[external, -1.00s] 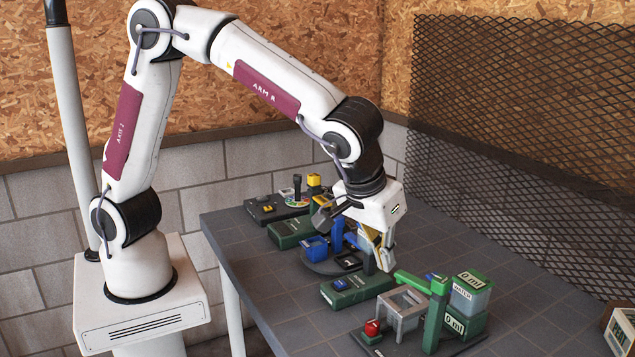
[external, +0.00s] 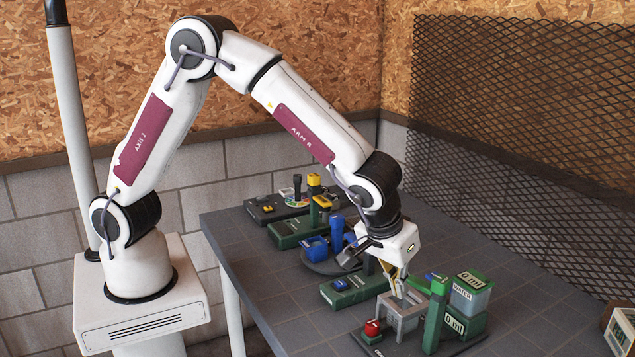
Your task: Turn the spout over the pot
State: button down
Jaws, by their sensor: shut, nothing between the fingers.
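The green spout (external: 418,286) is a flat arm reaching left from the top of a green post (external: 435,320). My gripper (external: 399,294) is shut and empty, pointing down at the spout's left end, just above a grey stand (external: 402,315). The fingers overlap the spout's end in this view, and I cannot tell whether they touch it. I cannot make out a pot for certain. The grey stand stands below and left of the spout.
A WATER tank (external: 472,295) reading 0 ml sits right of the post. A red knob (external: 372,327) is in front of the stand. A green box with a blue button (external: 341,285) and a turntable with blue parts (external: 315,248) lie behind-left.

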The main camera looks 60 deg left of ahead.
jog(key=shift+w+a, duration=0.25)
jog(key=shift+w, duration=0.8)
jog(key=shift+w+a, duration=0.35)
jog(key=shift+w, duration=0.4)
jog(key=shift+s, duration=0.15)
jog(key=s, duration=0.2)
send_near(410, 285)
jog(key=shift+s+a+r, duration=0.1)
jog(key=shift+s+r, duration=0.3)
jog(key=shift+s, duration=0.4)
jog(key=shift+s+a+r, duration=0.1)
jog(key=shift+s+r, duration=0.3)
jog(key=shift+s, duration=0.45)
jog(key=shift+s+a+r, duration=0.15)
jog(key=shift+s+r, duration=0.25)
jog(key=shift+s, duration=0.4)
